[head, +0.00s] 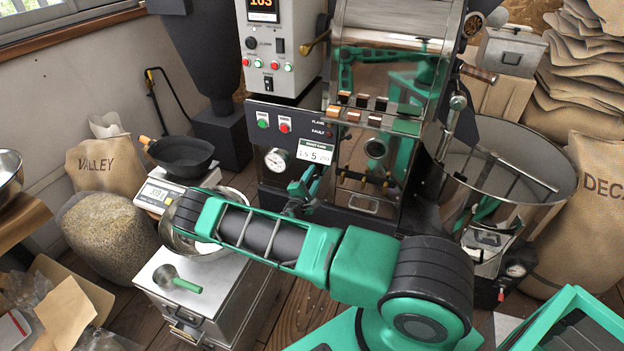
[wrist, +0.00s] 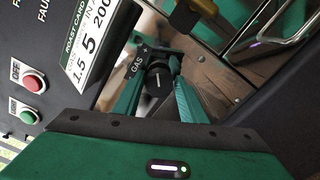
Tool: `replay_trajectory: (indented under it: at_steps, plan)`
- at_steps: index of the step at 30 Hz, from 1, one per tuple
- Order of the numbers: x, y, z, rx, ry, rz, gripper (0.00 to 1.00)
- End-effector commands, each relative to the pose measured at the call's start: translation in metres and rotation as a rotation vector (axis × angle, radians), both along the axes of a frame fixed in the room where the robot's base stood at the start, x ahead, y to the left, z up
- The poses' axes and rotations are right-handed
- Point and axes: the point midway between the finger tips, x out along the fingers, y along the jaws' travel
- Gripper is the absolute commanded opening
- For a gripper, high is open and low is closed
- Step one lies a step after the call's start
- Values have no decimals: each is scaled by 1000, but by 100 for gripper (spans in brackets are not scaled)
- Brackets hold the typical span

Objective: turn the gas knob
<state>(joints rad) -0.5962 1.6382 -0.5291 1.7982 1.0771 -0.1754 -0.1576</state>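The gas knob (wrist: 159,78) is a round black knob with a white pointer line, beside a black label reading GAS (wrist: 138,68). It sits between the two green fingers of my gripper (wrist: 160,85) in the wrist view. The fingers flank it closely on both sides; whether both press on it is not clear. In the head view my gripper (head: 304,188) reaches the front of the roaster (head: 345,150), below and left of the roast card. The knob is hidden there by my gripper.
The roast card (wrist: 88,42), red OFF button (wrist: 31,83) and green button (wrist: 24,112) are left of the knob. A steel cooling bin (head: 525,170) stands right of the roaster; a scale (head: 160,192) with a black pan stands left.

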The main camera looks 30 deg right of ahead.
Motion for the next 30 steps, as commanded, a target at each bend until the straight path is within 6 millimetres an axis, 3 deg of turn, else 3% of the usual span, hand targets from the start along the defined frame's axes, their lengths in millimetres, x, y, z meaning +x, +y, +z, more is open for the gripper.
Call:
replay_trajectory:
  at_steps: [14,30]
  plan:
    - [-4,7,0,-1,1,2,53]
    - [-57,76,-1,-1,2,2,53]
